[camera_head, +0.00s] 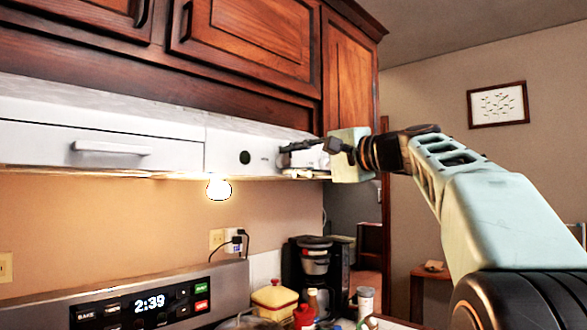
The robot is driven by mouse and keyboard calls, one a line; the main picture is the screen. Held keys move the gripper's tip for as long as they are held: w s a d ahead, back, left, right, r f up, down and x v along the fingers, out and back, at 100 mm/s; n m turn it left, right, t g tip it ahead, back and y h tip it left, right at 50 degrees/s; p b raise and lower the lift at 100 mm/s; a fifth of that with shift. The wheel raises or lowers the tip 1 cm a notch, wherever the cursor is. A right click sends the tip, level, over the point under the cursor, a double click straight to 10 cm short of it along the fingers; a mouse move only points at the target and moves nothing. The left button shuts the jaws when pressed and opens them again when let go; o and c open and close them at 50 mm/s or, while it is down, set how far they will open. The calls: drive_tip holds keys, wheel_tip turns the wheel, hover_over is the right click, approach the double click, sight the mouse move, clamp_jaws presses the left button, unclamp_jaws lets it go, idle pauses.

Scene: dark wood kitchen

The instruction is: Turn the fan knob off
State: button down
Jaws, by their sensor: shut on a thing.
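The white range hood (180,152) runs under the dark wood cabinets. A round black knob (245,157) is on its front panel, left of my gripper, with small unreadable markings beside it. My gripper (285,154) reaches in from the right along the hood front, its dark fingers pointing left. It is shut on a knob at the right part of the panel. That knob is mostly hidden by the fingers, so its turn position cannot be read. The light bulb (218,188) under the hood glows.
Wood cabinets (262,35) hang just above the hood. The space between hood and counter is open.

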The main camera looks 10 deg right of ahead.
drive_tip(key=shift+f+n, duration=0.15)
drive_tip(key=shift+n, duration=0.45)
drive_tip(key=c, duration=1.6)
unclamp_jaws()
drive_tip(key=shift+d, duration=0.1)
drive_tip(key=v, duration=1.2)
